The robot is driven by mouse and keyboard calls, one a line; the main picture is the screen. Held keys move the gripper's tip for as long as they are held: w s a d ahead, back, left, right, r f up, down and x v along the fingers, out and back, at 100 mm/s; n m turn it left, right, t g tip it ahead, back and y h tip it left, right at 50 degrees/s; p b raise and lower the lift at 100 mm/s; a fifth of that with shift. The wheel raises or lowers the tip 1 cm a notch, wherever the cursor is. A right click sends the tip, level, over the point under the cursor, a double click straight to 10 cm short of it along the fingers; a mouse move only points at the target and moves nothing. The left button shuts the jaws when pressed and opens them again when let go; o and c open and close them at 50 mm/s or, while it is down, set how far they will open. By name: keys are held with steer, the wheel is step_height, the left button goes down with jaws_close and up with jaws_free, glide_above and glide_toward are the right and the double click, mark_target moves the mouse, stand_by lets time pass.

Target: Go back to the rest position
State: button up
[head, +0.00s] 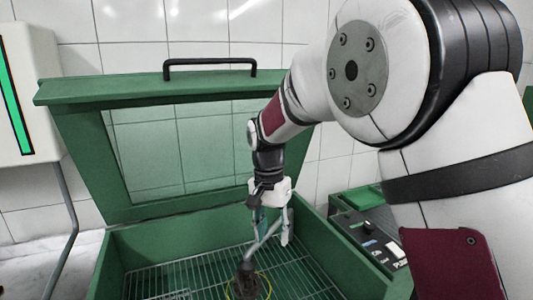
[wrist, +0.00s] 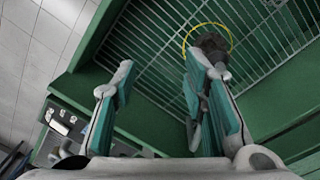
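A grey rod-like part with a dark, rounded end (head: 247,282) is just below the gripper, over the wire rack (head: 190,275). In the wrist view its dark end (wrist: 211,42) shows beyond the right finger, which partly hides it. A thin yellow ring (wrist: 184,43) surrounds that end. Whether the part touches the finger, I cannot tell.
The cabinet's windowed lid (head: 82,150) stands raised behind the gripper, with a black handle (head: 210,61) on top. A control panel (head: 372,243) with a knob and switches is at the right. A white box with a green strip (head: 15,95) is at the left.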

steer(key=s+d+r+n+t+y, duration=0.1)
steer(key=s+d+r+n+t, duration=0.15)
steer(key=s+d+r, duration=0.9)
steer(key=s+d+n+t, duration=0.1)
steer(key=s+d, duration=0.2)
steer(key=s, duration=0.5)
steer(key=s+d+f+n+t, duration=0.1)
steer(key=s+d+n, duration=0.1)
steer(key=s, duration=0.7)
steer(key=shift+d+f+t+h, duration=0.15)
steer(key=shift+d+t+h, duration=0.2)
steer(key=shift+d, duration=0.4)
